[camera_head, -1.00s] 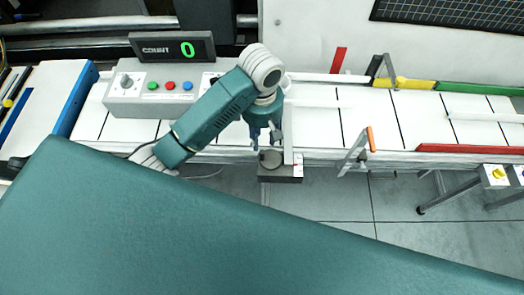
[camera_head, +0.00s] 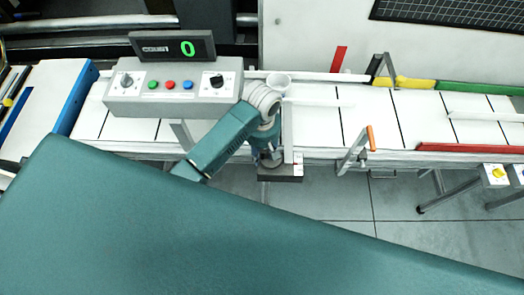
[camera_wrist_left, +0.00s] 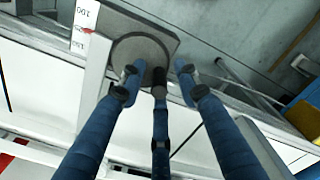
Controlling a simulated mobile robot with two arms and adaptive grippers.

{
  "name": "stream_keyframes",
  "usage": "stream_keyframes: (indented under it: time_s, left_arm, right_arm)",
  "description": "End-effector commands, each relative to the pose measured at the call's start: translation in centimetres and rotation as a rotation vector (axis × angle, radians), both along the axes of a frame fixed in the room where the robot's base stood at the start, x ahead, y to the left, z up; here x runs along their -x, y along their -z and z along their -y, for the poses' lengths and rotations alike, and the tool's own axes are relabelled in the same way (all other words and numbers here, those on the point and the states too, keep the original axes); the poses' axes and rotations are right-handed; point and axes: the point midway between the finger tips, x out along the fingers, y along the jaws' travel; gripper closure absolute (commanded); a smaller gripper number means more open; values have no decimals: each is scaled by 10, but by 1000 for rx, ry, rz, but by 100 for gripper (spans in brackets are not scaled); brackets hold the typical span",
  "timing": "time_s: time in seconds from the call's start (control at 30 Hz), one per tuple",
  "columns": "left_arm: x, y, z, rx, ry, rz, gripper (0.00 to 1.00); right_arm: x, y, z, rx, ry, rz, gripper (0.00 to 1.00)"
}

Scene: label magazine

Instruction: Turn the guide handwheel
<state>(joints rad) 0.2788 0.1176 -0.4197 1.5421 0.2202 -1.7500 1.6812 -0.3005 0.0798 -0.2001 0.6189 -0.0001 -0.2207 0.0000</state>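The guide handwheel is a round grey disc with a dark rim (camera_wrist_left: 138,50) on a dark plate at the conveyor's near edge. In the head view my left gripper (camera_head: 268,157) is directly over it and mostly hides it. In the left wrist view the blue fingers of my left gripper (camera_wrist_left: 157,78) are spread apart, with nothing held between them. The fingertips overlap the near part of the disc; whether they touch it I cannot tell. My right gripper is in neither view.
A white scale strip (camera_wrist_left: 84,18) stands beside the handwheel plate. A control box (camera_head: 172,95) with knobs and buttons sits on the conveyor, under a counter display (camera_head: 172,46) reading 0. A bracket with an orange handle (camera_head: 371,138) stands to the right. Floor (camera_head: 340,195) is open below.

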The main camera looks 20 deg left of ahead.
Motion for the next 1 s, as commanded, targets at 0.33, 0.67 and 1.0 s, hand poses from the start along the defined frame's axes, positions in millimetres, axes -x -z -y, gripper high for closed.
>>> stream_keyframes:
  time_s: [0.33, 0.67, 1.0]
  left_arm:
    - [0, 0, 0, 0, 0, 0, 95]
    - [-1, -1, -1, -1, 12, 1, 100]
    - [-7, -1, -2, -2, 174, 3, 100]
  right_arm:
    - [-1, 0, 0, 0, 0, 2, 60]
    - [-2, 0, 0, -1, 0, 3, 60]
    - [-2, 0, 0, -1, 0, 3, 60]
